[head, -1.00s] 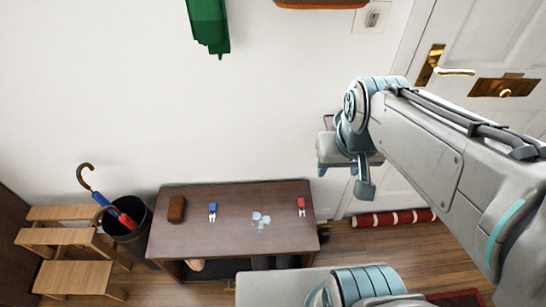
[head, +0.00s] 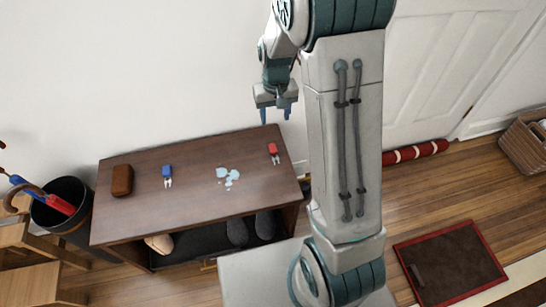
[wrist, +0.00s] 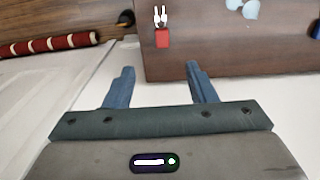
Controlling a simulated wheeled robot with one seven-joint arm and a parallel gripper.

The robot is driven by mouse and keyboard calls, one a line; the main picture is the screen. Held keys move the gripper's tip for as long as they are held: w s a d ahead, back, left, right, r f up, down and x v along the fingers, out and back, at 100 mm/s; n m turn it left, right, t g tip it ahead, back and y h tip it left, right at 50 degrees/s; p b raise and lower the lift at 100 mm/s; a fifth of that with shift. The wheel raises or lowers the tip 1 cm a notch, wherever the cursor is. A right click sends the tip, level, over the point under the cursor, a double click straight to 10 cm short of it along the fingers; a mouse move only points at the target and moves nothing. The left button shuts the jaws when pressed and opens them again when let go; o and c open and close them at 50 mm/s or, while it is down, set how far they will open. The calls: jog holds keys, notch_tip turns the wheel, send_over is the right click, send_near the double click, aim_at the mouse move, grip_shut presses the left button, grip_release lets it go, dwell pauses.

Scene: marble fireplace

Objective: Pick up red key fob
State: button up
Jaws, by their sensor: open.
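The red key fob (head: 272,149) lies near the right end of the dark wooden bench top (head: 200,204), with its keys toward the front. It also shows in the wrist view (wrist: 162,38), ahead of and between my fingers. My gripper (head: 274,114) is open and empty, pointing down above the bench's back right edge. In the wrist view my gripper (wrist: 160,84) has its two blue fingers spread well apart, with nothing between them. The gripper is apart from the fob and above it.
A blue key fob (head: 167,171), a brown case (head: 122,180) and pale blue pieces (head: 229,177) share the bench top. Shoes (head: 237,231) stand on the shelf below. An umbrella stand (head: 66,213) is at left. The white wall is close behind.

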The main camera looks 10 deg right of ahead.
jog(key=b, duration=0.3)
send_over(273, 150)
jog(key=f, duration=1)
jog(key=shift+w+d+f, duration=0.15)
jog(key=shift+d+f, duration=0.15)
jog(key=shift+a+f+b, duration=0.15)
jog(key=shift+f+b, duration=0.4)
jog(key=shift+f, duration=0.85)
jog(key=shift+a+f+b, duration=0.1)
jog(key=shift+f+b, duration=0.4)
jog(key=shift+f, duration=0.85)
jog(key=shift+r, duration=0.1)
jog(key=shift+c, duration=0.3)
jog(key=c, duration=1)
